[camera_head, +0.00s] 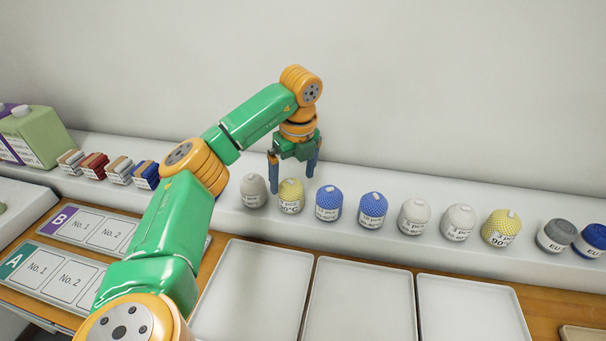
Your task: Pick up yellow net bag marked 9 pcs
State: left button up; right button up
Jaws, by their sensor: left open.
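Two yellow net bags stand on the white shelf. One yellow net bag (291,195) is mid-row with a white label reading "pcs" and "90°C"; the other yellow net bag (501,228) is further right with a similar label. The count figures are too small to read surely, so I cannot tell which is marked 9 pcs. My left gripper (293,178) is open and points down above the mid-row yellow bag. Its fingers are spread left and right of that bag's top, and nothing is between them that I can see held. My right gripper is out of view.
A grey bag (254,191) stands close left of the mid-row yellow bag, and a blue bag (328,203) close right. More blue, pale and dark bags line the shelf (400,248). Empty white trays (359,300) lie in front. Folded bundles (94,166) stand left.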

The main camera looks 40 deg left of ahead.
aim_at(290, 184)
pick_arm(q)
jog(key=shift+s+a+f+p, duration=0.1)
jog(key=shift+s+f+p, duration=0.15)
jog(key=shift+f+p, duration=0.3)
jog(key=shift+s+a+f+p, duration=0.1)
jog(key=shift+s+f+p, duration=0.15)
jog(key=shift+f, duration=0.4)
jog(key=f, duration=0.2)
jog(key=shift+w+a+f, duration=0.15)
jog(key=shift+w+f, duration=0.05)
jog(key=shift+f, duration=0.1)
jog(key=shift+w+f, duration=0.25)
jog(key=shift+s+r, duration=0.1)
jog(key=shift+s, duration=0.05)
jog(key=c, duration=1.3)
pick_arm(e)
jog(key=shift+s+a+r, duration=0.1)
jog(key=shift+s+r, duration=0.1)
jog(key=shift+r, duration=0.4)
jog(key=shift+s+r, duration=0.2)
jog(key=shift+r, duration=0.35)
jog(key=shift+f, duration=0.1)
